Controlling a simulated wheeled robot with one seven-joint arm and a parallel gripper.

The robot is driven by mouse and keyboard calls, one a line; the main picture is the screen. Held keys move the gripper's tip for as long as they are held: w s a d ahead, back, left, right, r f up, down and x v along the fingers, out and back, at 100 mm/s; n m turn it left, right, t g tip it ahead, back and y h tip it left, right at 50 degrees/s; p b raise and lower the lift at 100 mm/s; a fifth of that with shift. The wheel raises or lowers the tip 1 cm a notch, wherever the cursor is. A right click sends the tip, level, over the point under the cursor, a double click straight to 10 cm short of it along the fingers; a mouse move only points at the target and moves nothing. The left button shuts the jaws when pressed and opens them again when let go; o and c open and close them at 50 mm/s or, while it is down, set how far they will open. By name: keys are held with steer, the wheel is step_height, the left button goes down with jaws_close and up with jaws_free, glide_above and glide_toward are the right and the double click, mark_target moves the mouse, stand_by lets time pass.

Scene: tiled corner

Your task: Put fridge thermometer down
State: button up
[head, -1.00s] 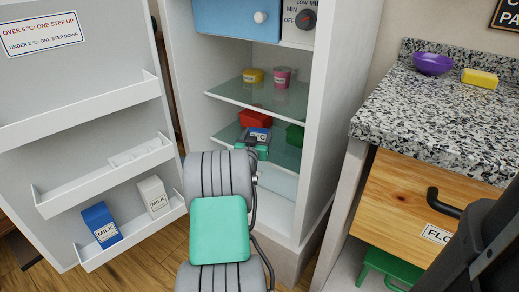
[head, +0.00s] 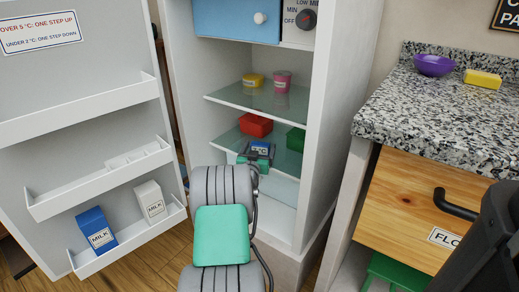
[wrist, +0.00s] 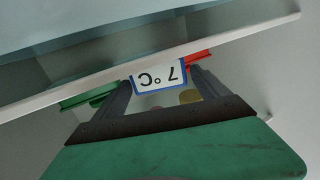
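The fridge thermometer is a small white display with a blue edge (head: 260,149). It reads 7 °C and appears upside down in the wrist view (wrist: 160,76). My gripper (head: 258,157) has its dark fingers on both sides of it; they also show in the wrist view (wrist: 160,88). The gripper is shut on it. It is at the front edge of the fridge's lower glass shelf (head: 226,139), in front of the red box (head: 256,125). Whether it touches the shelf cannot be told.
A green box (head: 296,139) is to the right on the lower shelf. Yellow (head: 253,80) and pink (head: 282,82) pots stand on the shelf above. The open fridge door (head: 75,95) is left, the granite counter (head: 440,115) right. Shelf room between the boxes looks free.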

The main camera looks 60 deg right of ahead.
steer(key=shift+o, duration=0.2)
steer(key=shift+r+p, duration=0.3)
steer(key=p+v, duration=0.2)
steer(key=v, duration=1)
steer(key=w+a+f+n+t+y, duration=0.1)
steer(key=w+a+n+y, duration=0.15)
steer(key=w+a, duration=0.4)
steer(key=w+a+n+y, duration=0.1)
steer(key=w+a+y, duration=0.25)
steer(key=a, duration=0.65)
steer(key=w+a+f+n+t+y, duration=0.1)
steer(key=w+a+y, duration=0.35)
steer(key=a, duration=0.35)
steer(key=s+a+n+g+y, duration=0.1)
steer(key=a+n+y, duration=0.15)
steer(key=a, duration=0.65)
steer(key=s+a+n+y, duration=0.2)
steer(key=a+n, duration=0.1)
steer(key=a, duration=0.7)
steer(key=s+a+n+g+y, duration=0.2)
steer(key=s+a+n, duration=0.3)
steer(key=s+a, duration=0.4)
steer(key=shift+a+r+g+y, duration=0.2)
steer(key=shift+a+g+y, duration=0.25)
steer(key=shift+a, duration=0.6)
